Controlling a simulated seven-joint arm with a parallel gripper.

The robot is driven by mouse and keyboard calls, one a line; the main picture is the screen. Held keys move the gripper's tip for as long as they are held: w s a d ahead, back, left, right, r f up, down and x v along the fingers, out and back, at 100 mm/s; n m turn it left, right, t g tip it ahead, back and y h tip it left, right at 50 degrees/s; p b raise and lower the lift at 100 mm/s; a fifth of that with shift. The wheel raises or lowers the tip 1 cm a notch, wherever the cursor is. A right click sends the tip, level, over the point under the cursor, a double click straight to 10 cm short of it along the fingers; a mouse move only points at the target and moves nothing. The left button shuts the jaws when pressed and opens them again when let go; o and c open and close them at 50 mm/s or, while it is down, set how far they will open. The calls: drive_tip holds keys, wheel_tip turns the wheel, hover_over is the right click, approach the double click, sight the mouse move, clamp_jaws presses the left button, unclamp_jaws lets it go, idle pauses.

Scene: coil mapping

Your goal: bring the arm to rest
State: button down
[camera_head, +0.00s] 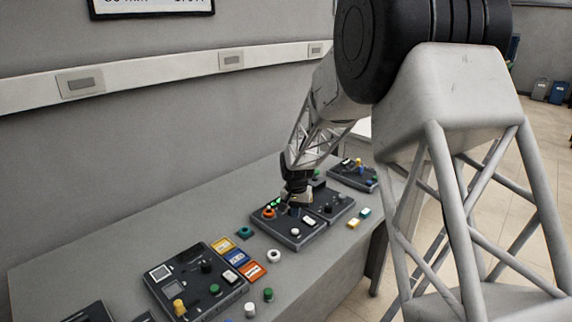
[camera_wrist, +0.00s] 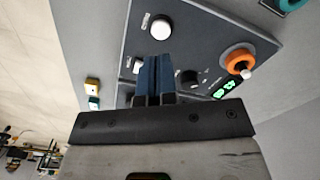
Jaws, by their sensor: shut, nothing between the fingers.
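My gripper (camera_head: 294,209) hangs low over a dark control panel (camera_head: 287,236) on the grey table, with its fingers pointing down. In the wrist view the blue fingers (camera_wrist: 153,76) are together, with nothing seen between them. They show in front of the panel (camera_wrist: 200,35), between a white round knob (camera_wrist: 160,27) and a black knob (camera_wrist: 190,78). An orange ring (camera_wrist: 238,61) sits around a post on the panel, beside a lit green display (camera_wrist: 224,89). I cannot tell whether the fingertips touch the panel.
Another panel (camera_head: 344,203) adjoins behind, and one (camera_head: 352,176) stands farther back. A larger panel (camera_head: 222,302) lies in front, beside yellow, blue and orange cards (camera_head: 252,271). The wall bounds the left.

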drive_tip(key=s+d+r+n+t, duration=0.1)
drive_tip(key=s+d+r, duration=0.3)
drive_tip(key=s+r, duration=0.6)
drive_tip(key=s+d+r, duration=0.5)
drive_tip(key=s+r, duration=0.3)
drive_tip(key=s, duration=0.5)
drive_tip(key=s+d+r+n, duration=0.1)
drive_tip(key=s+d, duration=0.1)
drive_tip(key=s, duration=1)
drive_tip(key=s+d+r+t, duration=0.1)
drive_tip(key=s+d, duration=0.1)
drive_tip(key=s, duration=1.1)
drive_tip(key=shift+s+d+r+n+t, duration=0.2)
drive_tip(key=shift+n+t, duration=0.1)
drive_tip(key=shift+n, duration=0.1)
drive_tip(key=shift+w, duration=0.1)
idle(0.5)
